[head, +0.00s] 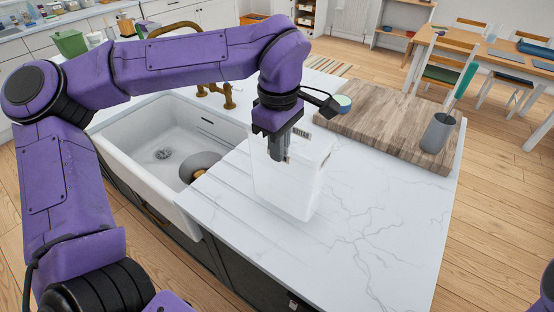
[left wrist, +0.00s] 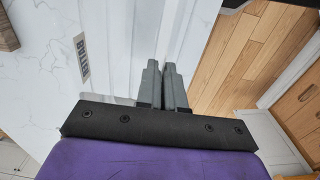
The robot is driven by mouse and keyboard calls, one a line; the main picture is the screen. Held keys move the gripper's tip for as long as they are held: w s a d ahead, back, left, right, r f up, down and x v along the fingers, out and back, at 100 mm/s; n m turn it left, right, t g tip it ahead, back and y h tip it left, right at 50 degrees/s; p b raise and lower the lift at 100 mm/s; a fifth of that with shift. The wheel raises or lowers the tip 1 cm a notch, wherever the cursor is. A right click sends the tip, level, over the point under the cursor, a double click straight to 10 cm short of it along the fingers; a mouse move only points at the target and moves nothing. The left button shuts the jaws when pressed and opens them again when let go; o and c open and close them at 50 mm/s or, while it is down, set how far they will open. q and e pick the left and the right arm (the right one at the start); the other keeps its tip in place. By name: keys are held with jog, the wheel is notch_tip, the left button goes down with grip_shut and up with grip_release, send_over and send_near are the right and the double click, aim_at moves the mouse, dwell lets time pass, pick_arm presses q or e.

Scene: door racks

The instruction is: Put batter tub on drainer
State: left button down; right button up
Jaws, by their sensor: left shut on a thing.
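The batter tub (head: 290,195) is a translucent white, box-shaped tub, upright over the marble counter right of the sink. In the left wrist view its pale wall (left wrist: 115,35) carries a small label (left wrist: 82,55). My left gripper (head: 279,155) points down at the tub's top and is shut on its wall; its fingers (left wrist: 163,80) are close together in the left wrist view. The drainer (head: 222,208) is the grooved counter strip beside the sink, partly behind the tub. I cannot tell whether the tub's base touches it. My right gripper is out of view.
The white sink (head: 135,140) holds a grey round dish (head: 205,160). A brass tap (head: 215,92) stands behind it. A wooden board (head: 375,115) lies at the back right, with a grey cup (head: 437,135) holding a brush. The front right counter (head: 375,235) is clear.

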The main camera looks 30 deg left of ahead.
pick_arm(q)
notch_tip(320, 180, down, 4)
jog(key=shift+s+f, duration=0.1)
jog(key=shift+f, duration=0.1)
jog(key=c, duration=1.3)
grip_release()
jog(key=shift+f, duration=0.1)
jog(key=shift+o, duration=0.2)
notch_tip(320, 180, up, 12)
jog(key=r, duration=0.1)
send_over(278, 171)
jog(key=shift+f, duration=0.25)
jog(key=shift+s, duration=0.1)
